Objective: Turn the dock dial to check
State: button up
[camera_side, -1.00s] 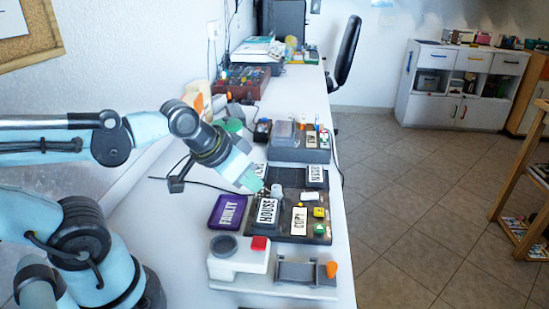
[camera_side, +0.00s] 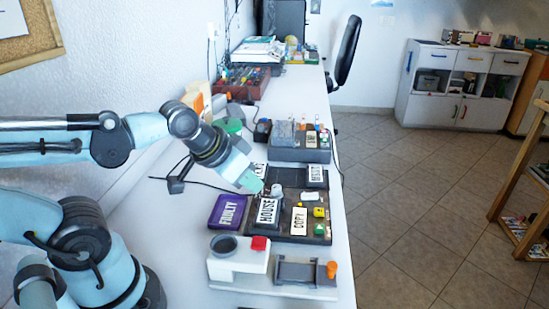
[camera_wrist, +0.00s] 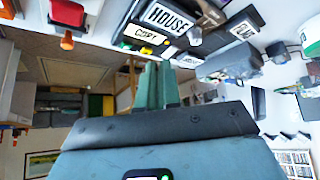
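A small pale grey knob (camera_side: 277,190), which looks like the dock dial, stands on the dark dock board (camera_side: 262,237) beside the HOUSE plate (camera_side: 267,211). In the wrist view the knob (camera_wrist: 195,37) is up and to the right of my fingertips. My gripper (camera_side: 255,184) points down at the left of the knob, close to it; whether it touches cannot be told from the side. In the wrist view the two teal fingers (camera_wrist: 158,68) lie side by side with no clear gap and nothing seen between them. The dial's markings are too small to read.
A purple FAULTY tray (camera_side: 229,211) lies left of the board. A COPY plate (camera_side: 299,221) and small coloured buttons are on its right. A white unit with a red button (camera_side: 259,243) stands in front, and a grey rack (camera_side: 300,155) behind.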

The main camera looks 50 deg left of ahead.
jog(key=o, duration=0.4)
jog(key=shift+w+a+r, duration=0.15)
jog(key=shift+w+r, duration=0.15)
jog(key=shift+w, duration=0.05)
jog(key=o, duration=0.4)
jog(key=w+a+r+n+g, duration=0.2)
jog(key=w+a+n+g, duration=0.1)
jog(key=w, duration=0.3)
jog(key=shift+r+n+g, duration=0.2)
jog(key=shift+n+g, duration=0.2)
jog(key=shift+n, duration=0.4)
jog(key=n+g, duration=0.3)
jog(key=n, duration=0.1)
send_over(277, 186)
notch_tip(277, 186, down, 2)
notch_tip(277, 186, down, 12)
jog(key=shift+s+f, duration=0.1)
jog(key=shift+c, duration=0.3)
grip_shut()
